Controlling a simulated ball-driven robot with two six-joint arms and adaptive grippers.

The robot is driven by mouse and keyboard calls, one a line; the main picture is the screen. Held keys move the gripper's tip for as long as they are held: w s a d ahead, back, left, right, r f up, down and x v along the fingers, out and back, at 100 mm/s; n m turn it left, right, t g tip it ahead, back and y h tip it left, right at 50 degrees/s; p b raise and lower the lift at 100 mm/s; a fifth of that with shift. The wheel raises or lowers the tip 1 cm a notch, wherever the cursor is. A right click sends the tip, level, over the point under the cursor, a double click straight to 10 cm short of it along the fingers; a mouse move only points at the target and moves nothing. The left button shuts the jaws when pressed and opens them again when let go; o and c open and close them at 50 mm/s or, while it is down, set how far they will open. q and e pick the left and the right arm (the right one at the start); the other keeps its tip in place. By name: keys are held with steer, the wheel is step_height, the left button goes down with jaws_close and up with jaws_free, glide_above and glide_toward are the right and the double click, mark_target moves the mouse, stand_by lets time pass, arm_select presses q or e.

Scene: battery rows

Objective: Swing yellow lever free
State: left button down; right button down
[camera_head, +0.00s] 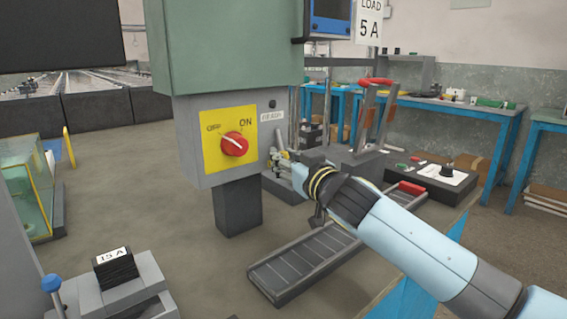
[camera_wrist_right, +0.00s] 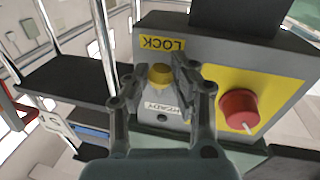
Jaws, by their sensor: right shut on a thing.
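The yellow lever (camera_wrist_right: 160,74) shows its rounded yellow end between the fingers of my right gripper (camera_wrist_right: 158,82) in the right wrist view. My right gripper is shut on it; the fingers hide its lower part. A yellow LOCK label (camera_wrist_right: 162,44) sits beside it, and a READY label (camera_wrist_right: 161,108) shows partly between the fingers. In the head view my right gripper (camera_head: 279,159) is at the right side of the grey switch box (camera_head: 190,140), where the lever is mostly hidden. My left gripper is not in view.
A red knob (camera_head: 235,144) on a yellow OFF/ON plate (camera_head: 211,159) is on the box front. A segmented tray (camera_head: 257,271) lies below my right arm. A 15 A block (camera_head: 116,270) and a blue ball-topped handle (camera_head: 51,283) stand at front left.

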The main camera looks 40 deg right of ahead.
steer(key=shift+d+f+n, duration=0.2)
steer(key=shift+f+n, duration=0.05)
steer(key=shift+n, duration=0.25)
steer(key=shift+d+r, duration=0.1)
steer(key=shift+r, duration=0.1)
steer(key=c, duration=1.1)
jaws_free()
steer(key=shift+o, duration=0.2)
steer(key=s+a, duration=0.1)
steer(key=s, duration=1.1)
steer(key=shift+a+f, duration=0.15)
steer(key=shift+f, duration=0.1)
